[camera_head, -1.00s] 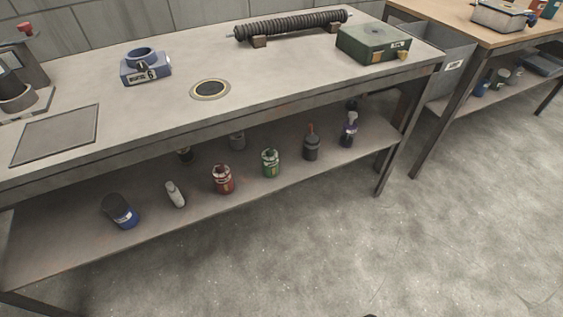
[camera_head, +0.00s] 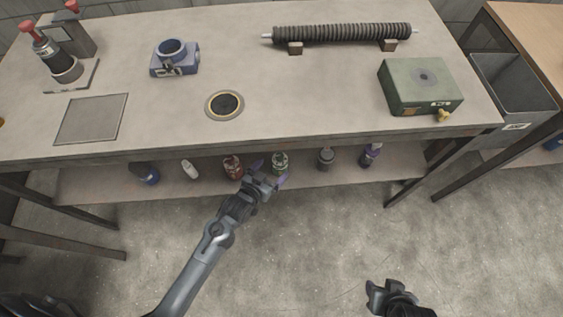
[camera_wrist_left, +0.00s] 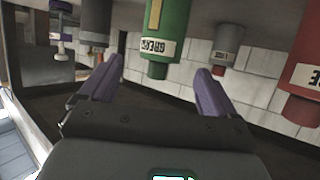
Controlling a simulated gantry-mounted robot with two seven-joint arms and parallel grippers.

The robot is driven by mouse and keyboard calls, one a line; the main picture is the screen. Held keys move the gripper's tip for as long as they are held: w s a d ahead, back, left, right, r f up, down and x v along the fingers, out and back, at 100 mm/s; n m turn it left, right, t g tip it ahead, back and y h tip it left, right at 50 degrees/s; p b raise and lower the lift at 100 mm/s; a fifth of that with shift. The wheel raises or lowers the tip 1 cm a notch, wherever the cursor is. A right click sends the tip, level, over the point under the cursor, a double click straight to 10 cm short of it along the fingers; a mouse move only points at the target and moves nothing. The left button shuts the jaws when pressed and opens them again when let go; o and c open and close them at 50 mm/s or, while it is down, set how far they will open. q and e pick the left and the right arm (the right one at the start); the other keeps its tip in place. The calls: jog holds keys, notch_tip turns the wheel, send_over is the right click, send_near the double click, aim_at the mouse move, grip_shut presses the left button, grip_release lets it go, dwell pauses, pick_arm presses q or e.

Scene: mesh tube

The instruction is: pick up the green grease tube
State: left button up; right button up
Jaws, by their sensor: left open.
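The green grease tube (camera_head: 280,163) stands on the lower shelf below the workbench top. In the left wrist view the green tube (camera_wrist_left: 168,30), with a white label partly reading "GREASE", appears upside down at the top middle. My left gripper (camera_head: 270,173) is open just in front of the green tube, its purple fingers apart. In the wrist view the tube lies between the directions of the two fingers, beyond the tips; I see no contact. My right gripper (camera_head: 380,292) is low at the bottom right, far from the shelf, and its jaw state is unclear.
A red bottle (camera_head: 233,167) stands just left of the green tube, and a dark grey bottle (camera_head: 325,158) to its right. A white tube (camera_head: 189,169), a blue can (camera_head: 147,173) and a purple bottle (camera_head: 371,155) share the shelf. The bench top's front edge (camera_head: 330,139) overhangs it.

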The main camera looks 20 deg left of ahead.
aim_at(276, 165)
pick_arm(q)
jog(key=b+x, duration=0.1)
jog(key=x, duration=0.1)
jog(key=shift+w+d+f, duration=0.1)
jog(key=shift+w+f, duration=0.1)
jog(key=shift+w, duration=0.15)
jog(key=shift+w+f+b, duration=0.25)
jog(key=shift+w+b, duration=0.05)
jog(key=shift+w, duration=0.05)
jog(key=b+x, duration=0.3)
jog(key=x, duration=0.1)
jog(key=shift+f, duration=0.15)
jog(key=shift+w, duration=0.4)
pick_arm(e)
jog(key=x, duration=0.2)
jog(key=s+x, duration=0.1)
jog(key=x, duration=0.2)
jog(key=shift+d+f, duration=0.25)
jog(key=shift+f, duration=0.15)
pick_arm(q)
jog(key=c, duration=1.2)
jog(key=shift+o, duration=0.2)
